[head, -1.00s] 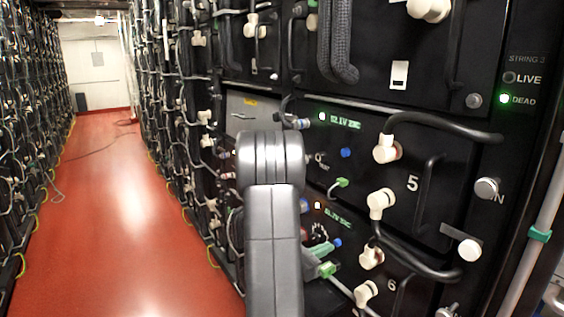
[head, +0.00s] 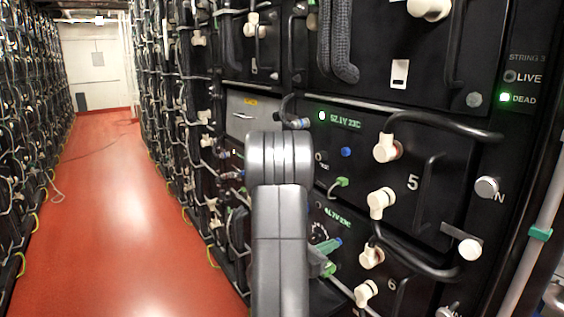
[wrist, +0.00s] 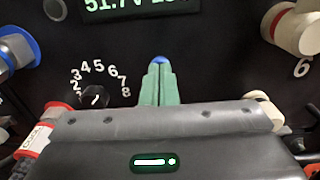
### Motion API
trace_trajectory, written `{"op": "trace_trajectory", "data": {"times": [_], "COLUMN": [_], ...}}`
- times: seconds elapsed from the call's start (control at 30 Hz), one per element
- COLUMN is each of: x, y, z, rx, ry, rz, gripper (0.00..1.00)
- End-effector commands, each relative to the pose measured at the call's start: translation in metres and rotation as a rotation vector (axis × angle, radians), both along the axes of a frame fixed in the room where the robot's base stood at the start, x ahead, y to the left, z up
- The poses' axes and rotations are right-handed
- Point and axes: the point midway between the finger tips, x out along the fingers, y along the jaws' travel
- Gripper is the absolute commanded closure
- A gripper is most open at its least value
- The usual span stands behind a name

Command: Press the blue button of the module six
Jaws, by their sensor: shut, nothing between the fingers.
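Module six (head: 398,300), a black panel marked 6, sits below module five in the head view. Its 6 also shows at the right of the wrist view (wrist: 301,68). My gripper (wrist: 158,80) has green fingers, shut with nothing between them. Their tips meet the blue button (wrist: 158,60) in the wrist view, covering its lower part; whether it is pushed in I cannot tell. In the head view my gripper (head: 328,247) is at the module's face, partly behind my grey arm, and hides most of the button.
A numbered dial (wrist: 95,97) is left of my fingers, below a green display (wrist: 140,6). A blue-ringed connector (wrist: 18,50) and a white connector (wrist: 292,28) flank them. Module five (head: 412,183) has its own blue button (head: 346,152).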

Motion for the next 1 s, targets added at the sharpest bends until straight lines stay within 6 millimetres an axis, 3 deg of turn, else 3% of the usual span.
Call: {"op": "trace_trajectory", "data": {"times": [0.17,1.0], "x": [-0.001,-0.037], "y": [0.002,0.058], "z": [0.000,0.000], "rx": [0.001,0.001], "ry": [-0.001,-0.001], "rz": [0.001,0.002], "gripper": [1.00,1.00]}}
